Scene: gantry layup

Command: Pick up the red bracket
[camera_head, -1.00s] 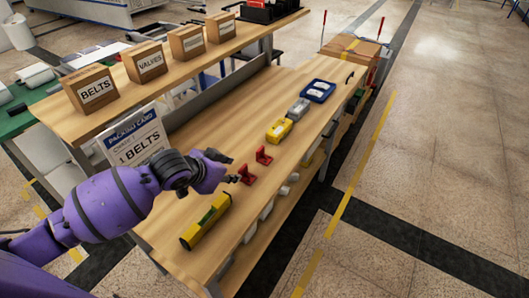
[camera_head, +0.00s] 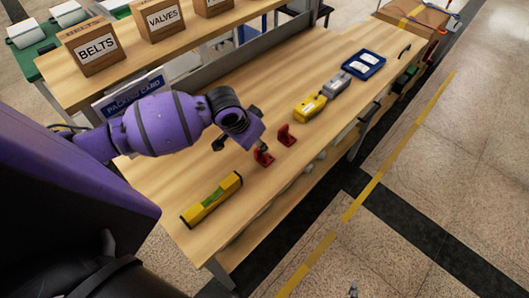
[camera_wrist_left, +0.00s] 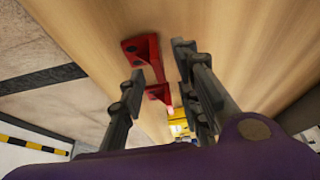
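One red bracket (camera_wrist_left: 145,52) shows between and ahead of the fingertips, with no clear contact.
A yellow level (camera_head: 212,199) lies at the table's near end. A yellow case (camera_head: 310,106), a grey case (camera_head: 336,84) and a blue tray (camera_head: 363,65) stand farther along. A packing card (camera_head: 130,95) and labelled boxes (camera_head: 90,46) are on the left.

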